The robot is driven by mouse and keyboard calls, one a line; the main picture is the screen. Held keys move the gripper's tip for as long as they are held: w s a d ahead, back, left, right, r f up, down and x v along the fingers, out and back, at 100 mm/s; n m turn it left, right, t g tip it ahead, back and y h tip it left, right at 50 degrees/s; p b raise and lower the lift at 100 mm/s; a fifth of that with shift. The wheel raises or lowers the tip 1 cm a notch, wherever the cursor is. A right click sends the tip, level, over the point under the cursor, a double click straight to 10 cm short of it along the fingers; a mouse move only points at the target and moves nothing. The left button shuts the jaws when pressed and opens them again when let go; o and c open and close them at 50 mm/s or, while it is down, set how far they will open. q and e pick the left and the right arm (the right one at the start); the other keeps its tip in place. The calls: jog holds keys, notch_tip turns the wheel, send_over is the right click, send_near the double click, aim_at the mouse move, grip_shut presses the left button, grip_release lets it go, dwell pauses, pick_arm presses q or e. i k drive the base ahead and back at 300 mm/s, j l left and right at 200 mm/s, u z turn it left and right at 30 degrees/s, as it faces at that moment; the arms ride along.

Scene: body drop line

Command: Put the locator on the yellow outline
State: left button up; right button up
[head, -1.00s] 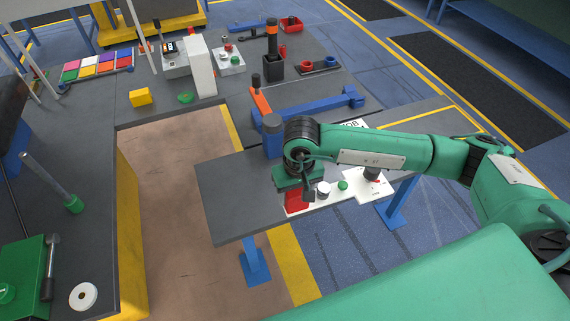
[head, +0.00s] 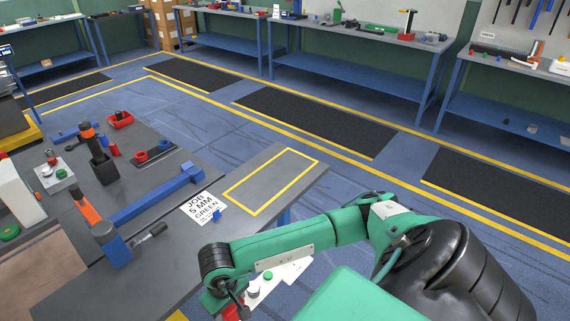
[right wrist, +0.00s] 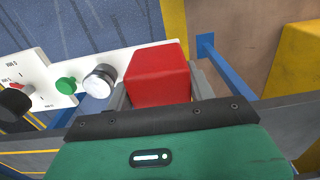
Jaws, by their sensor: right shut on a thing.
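My right gripper (head: 228,303) is shut on a red block (right wrist: 158,75), which also shows low in the head view (head: 232,313). A white plate (right wrist: 135,60) runs from the block, with a silver knob (right wrist: 99,80) and a green knob (right wrist: 66,86); I take this to be the locator. Further left in the wrist view are printed labels and a black knob (right wrist: 13,104). In the head view my arm partly hides the plate (head: 292,269). The yellow outline (head: 286,189) lies empty on the grey bench, beyond my gripper. My left gripper is out of view.
A job card (head: 200,207) reading "5 MM GREEN" lies beside the outline, with a small blue piece on it. A blue bar fixture (head: 150,207) with an orange lever stands left of it. Blue floor and black mats (head: 315,122) lie beyond the bench.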

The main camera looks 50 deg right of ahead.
aim_at(273, 176)
jog(key=l, duration=2.05)
jog(key=k+l, duration=0.1)
jog(key=l, duration=1.9)
